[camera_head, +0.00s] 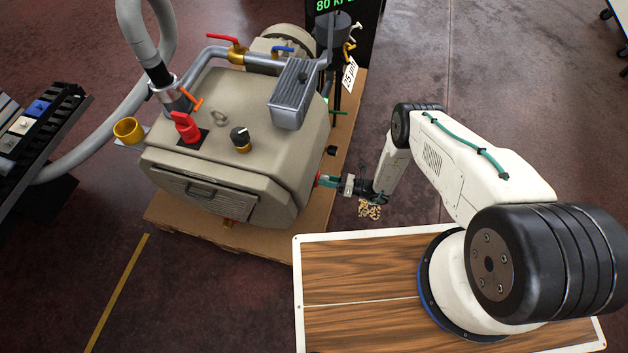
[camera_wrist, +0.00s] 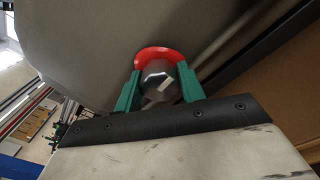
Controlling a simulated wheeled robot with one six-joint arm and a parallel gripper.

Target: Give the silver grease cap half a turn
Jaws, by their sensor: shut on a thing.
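The silver grease cap (camera_wrist: 158,80) shows in the wrist view as a shiny rounded piece in front of a red ring (camera_wrist: 152,56) on the grey pump housing. My gripper (camera_wrist: 160,88) has its two green fingers on either side of the cap and is shut on it. In the head view my gripper (camera_head: 322,181) reaches the right side of the beige pump (camera_head: 232,135), low down near its front corner. There the cap is too small and too covered by the fingers to make out.
The pump stands on a brown base board (camera_head: 270,243). A small pile of pale bits (camera_head: 370,210) lies on the floor below my wrist. Open floor lies to the right.

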